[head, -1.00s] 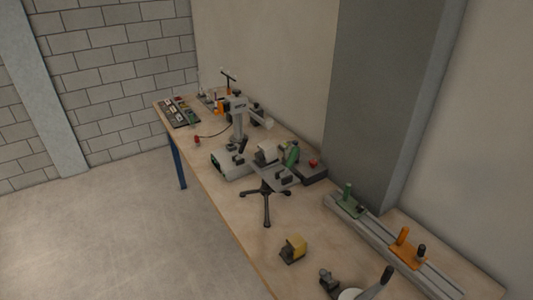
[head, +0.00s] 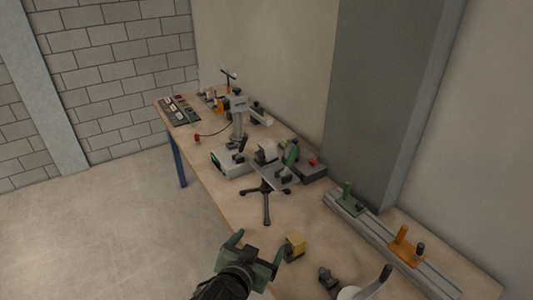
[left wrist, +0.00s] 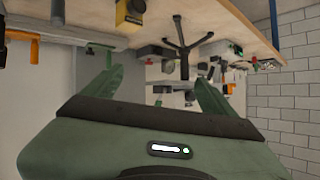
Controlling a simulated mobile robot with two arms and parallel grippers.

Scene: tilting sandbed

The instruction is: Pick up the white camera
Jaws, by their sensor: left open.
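A small white block-shaped thing (head: 267,152), which looks like the white camera, stands among the equipment halfway along the bench, behind a black tripod base (head: 266,190). It is too small for me to be sure of details. My left gripper (head: 260,243), with green fingers, is open and empty at the front edge of the bench, well short of the white thing and beside a yellow block (head: 295,246). In the left wrist view the open fingers (left wrist: 157,78) have nothing between them close by. My right gripper is not in view.
The wooden bench (head: 235,205) runs away along the wall. A grey rail with green and orange holders (head: 404,246) lies at its right. A grey box device (head: 230,163) stands left of the white thing. A grey pillar (head: 375,110) rises behind. Bare benchtop surrounds the tripod's near side.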

